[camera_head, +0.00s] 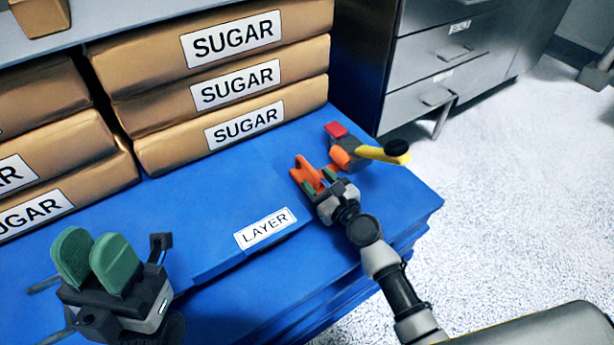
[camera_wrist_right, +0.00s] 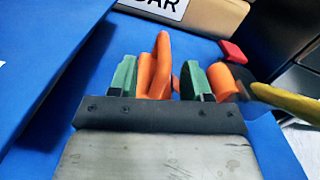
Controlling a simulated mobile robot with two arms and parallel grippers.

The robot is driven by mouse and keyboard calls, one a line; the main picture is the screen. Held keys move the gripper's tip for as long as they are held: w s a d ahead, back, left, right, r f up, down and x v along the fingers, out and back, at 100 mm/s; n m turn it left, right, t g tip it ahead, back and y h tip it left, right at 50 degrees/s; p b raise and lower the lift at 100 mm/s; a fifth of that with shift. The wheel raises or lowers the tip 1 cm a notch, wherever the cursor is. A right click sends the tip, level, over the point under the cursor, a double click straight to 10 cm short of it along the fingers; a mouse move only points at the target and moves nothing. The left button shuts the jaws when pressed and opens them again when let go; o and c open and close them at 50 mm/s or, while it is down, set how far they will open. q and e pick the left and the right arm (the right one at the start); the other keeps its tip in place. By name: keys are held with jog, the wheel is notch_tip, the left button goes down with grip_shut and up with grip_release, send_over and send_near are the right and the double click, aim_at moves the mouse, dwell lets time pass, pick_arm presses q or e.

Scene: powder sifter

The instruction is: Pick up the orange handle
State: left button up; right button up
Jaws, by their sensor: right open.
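The orange handle (camera_head: 307,174) stands near the right end of the blue surface in the head view. My right gripper (camera_head: 320,181) is there, its two green-padded fingers open on either side of the orange handle. In the right wrist view, the orange handle (camera_wrist_right: 155,68) rises between the open fingers (camera_wrist_right: 159,80). It is closer to the left finger, and a gap shows on its right. Whether a finger touches it I cannot tell. My left gripper (camera_head: 95,262) is at the lower left, empty, with its green pads pointing up and a small gap between them.
A tool with orange, grey and red parts (camera_head: 341,157) and a yellow arm (camera_head: 378,154) lies just beyond the right gripper. Brown SUGAR packs (camera_head: 232,82) are stacked behind. A LAYER label (camera_head: 265,228) marks the blue surface, which is clear around it. Grey drawers (camera_head: 440,60) stand at the back right.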

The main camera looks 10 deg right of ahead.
aim_at(307, 174)
jog(key=x, duration=0.4)
jog(key=shift+w+r+b, duration=0.1)
jog(key=shift+w+b, duration=0.2)
jog(key=shift+b, duration=0.1)
jog(key=shift+c, duration=0.3)
grip_shut()
